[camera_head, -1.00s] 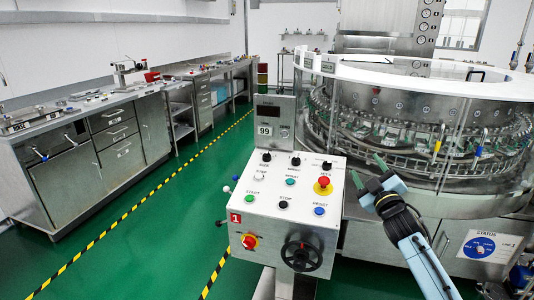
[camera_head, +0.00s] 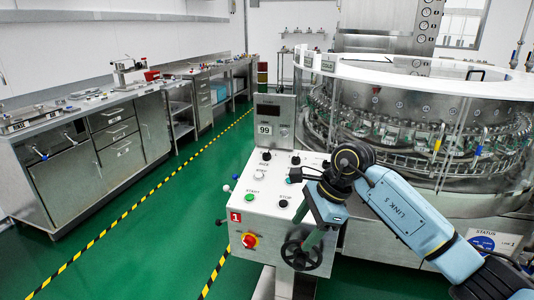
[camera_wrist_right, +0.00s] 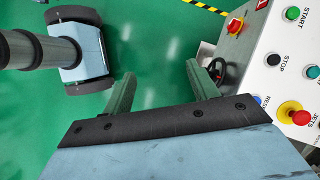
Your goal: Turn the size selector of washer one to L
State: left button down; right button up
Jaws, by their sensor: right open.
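The control box of washer one (camera_head: 247,192) has a white sloped panel and a red "1" tag. Black selector knobs sit along its top edge, one at left (camera_head: 266,155) and one in the middle (camera_head: 295,160). Their labels are too small to tell surely which is the size selector. My right gripper (camera_head: 304,228) hangs over the panel's front right, fingers pointing down near the black handwheel (camera_head: 290,252). It is open and empty; both fingers stand apart in the right wrist view (camera_wrist_right: 160,74). The arm hides the panel's right part. My left gripper is not in view.
The panel has a green START button (camera_head: 250,197), a black STOP button (camera_head: 283,203) and a red knob on its front (camera_head: 249,240). The round washer (camera_head: 420,115) stands behind. Green floor is free at left.

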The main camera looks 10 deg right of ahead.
aim_at(266, 156)
jog(key=i, duration=2)
